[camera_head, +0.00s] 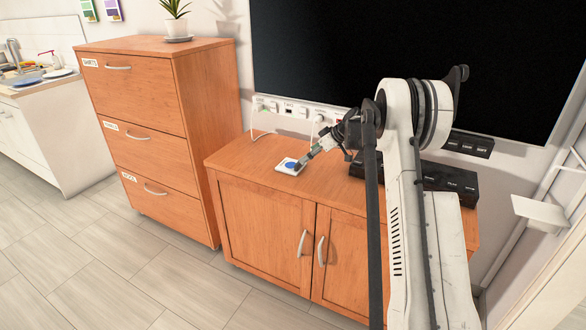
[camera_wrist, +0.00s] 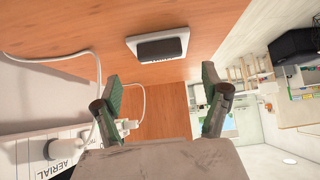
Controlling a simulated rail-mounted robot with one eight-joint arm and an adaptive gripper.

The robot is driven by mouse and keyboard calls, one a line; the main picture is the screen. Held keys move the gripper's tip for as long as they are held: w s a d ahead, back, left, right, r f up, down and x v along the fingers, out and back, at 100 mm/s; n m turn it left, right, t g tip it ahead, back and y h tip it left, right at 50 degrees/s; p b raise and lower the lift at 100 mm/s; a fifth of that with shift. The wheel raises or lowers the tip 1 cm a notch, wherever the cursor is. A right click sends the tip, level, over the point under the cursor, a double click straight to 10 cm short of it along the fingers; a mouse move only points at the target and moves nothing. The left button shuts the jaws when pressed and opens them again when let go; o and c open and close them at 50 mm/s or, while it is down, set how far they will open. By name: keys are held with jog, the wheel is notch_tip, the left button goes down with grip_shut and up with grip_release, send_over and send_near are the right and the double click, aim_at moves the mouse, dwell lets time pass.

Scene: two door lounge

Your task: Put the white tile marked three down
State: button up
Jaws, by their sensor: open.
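A white tile (camera_head: 283,167) with a blue mark lies on the top of the low wooden cabinet (camera_head: 262,153), near its left part. I cannot read a number on it. In the wrist view a white tile (camera_wrist: 183,42) with a dark face lies on the wooden surface, just beyond my fingertips and between their lines. My gripper (camera_head: 304,160) is low over the cabinet top at the tile's right side. In the wrist view my gripper (camera_wrist: 161,75) has its two fingers well apart with nothing between them. I cannot tell if a finger touches the tile.
A white socket strip (camera_head: 292,109) with plugs and cables runs along the wall behind. A black box (camera_head: 448,180) stands on the cabinet's right. A large dark screen (camera_head: 400,45) hangs above. A taller drawer cabinet (camera_head: 150,100) stands left. The cabinet top's front left is clear.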

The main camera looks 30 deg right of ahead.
aim_at(289, 165)
jog(key=shift+b+x, duration=0.5)
jog(key=shift+x, duration=3.2)
jog(key=shift+c, duration=0.5)
jog(key=c, duration=1.3)
jog(key=shift+r, duration=0.15)
